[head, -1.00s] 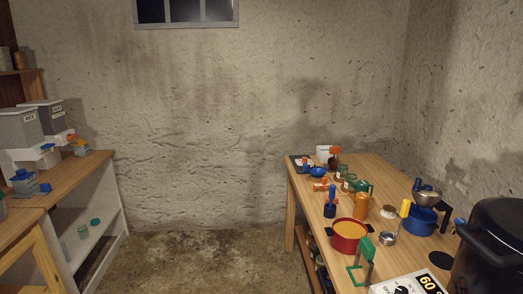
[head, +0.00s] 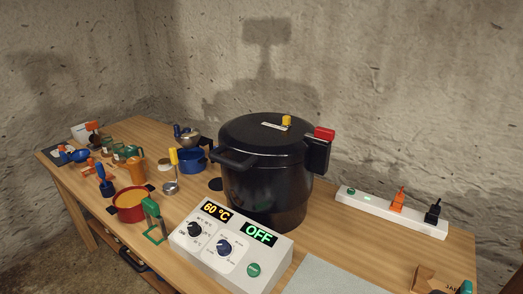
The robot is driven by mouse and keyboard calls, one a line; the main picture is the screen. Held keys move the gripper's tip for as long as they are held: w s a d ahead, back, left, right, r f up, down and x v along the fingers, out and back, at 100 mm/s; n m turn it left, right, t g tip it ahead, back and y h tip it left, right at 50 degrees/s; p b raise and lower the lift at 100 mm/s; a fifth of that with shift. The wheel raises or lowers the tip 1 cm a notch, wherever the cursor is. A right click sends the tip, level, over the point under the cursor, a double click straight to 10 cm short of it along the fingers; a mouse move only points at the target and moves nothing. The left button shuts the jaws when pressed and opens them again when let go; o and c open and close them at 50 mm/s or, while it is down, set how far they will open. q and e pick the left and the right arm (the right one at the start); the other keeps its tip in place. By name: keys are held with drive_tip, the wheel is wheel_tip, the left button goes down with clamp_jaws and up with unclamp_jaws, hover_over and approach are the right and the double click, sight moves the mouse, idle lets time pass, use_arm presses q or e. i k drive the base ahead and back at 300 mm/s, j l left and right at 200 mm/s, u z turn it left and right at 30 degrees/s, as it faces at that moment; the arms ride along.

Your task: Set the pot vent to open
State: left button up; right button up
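The large black pot (head: 262,175) stands upright on the wooden table, in the middle of the head view, with its lid on. A small yellow knob (head: 286,120) sits on top of the lid, beside a pale label plate (head: 274,126); it looks like the vent, but its setting is too small to read. A red-topped black latch or handle (head: 323,136) is on the pot's right side. Neither of my grippers is in view.
A control box (head: 231,246) reading 60 °C and OFF stands in front of the pot. A power strip (head: 390,212) with orange and black plugs lies to the right. A red pot (head: 130,204), a blue pot (head: 192,160) and utensils crowd the left.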

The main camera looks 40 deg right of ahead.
sight(286, 119)
drive_tip(key=z, duration=1)
